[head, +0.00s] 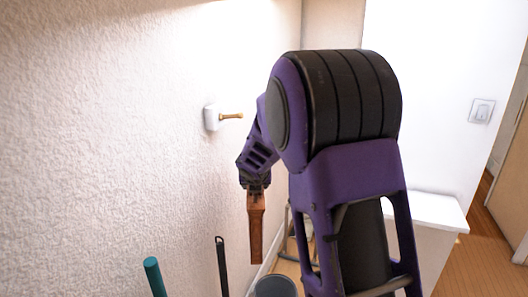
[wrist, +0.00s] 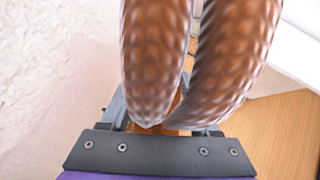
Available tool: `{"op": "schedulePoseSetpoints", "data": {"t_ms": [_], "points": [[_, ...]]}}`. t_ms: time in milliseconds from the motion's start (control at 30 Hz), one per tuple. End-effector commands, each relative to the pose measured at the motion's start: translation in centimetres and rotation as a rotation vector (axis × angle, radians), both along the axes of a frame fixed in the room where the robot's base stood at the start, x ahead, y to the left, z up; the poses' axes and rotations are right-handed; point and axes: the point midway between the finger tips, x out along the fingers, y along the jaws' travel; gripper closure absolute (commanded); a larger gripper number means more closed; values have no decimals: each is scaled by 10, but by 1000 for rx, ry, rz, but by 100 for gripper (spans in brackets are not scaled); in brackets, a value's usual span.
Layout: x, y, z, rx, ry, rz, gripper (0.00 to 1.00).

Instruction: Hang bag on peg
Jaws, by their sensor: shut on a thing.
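A wooden peg (head: 232,116) sticks out from a white mount (head: 211,118) on the left wall in the head view; nothing hangs on it. My gripper (head: 255,188) is below and slightly right of the peg in the picture. It is shut on the brown bag (head: 256,228), which hangs down from it as a narrow shape. In the wrist view, two brown, dimpled bands of the bag (wrist: 155,60) rise close to the camera, blurred. They hide most of my fingertips (wrist: 163,122). The peg does not show in the wrist view.
A teal handle (head: 154,276), a black handle (head: 221,265) and a grey bucket (head: 276,287) stand low by the textured wall (head: 100,120). A white cabinet (head: 438,212) stands at right, partly behind my arm. A light switch (head: 481,111) is on the far wall.

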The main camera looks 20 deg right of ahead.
Motion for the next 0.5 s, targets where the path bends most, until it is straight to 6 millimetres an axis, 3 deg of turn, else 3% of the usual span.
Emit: {"op": "schedulePoseSetpoints", "data": {"t_ms": [33,300,500], "points": [[4,-4,13,2,-10,-14,100],[12,-18,59,2,-11,-83,100],[14,-27,87,1,-9,-127,100]]}}
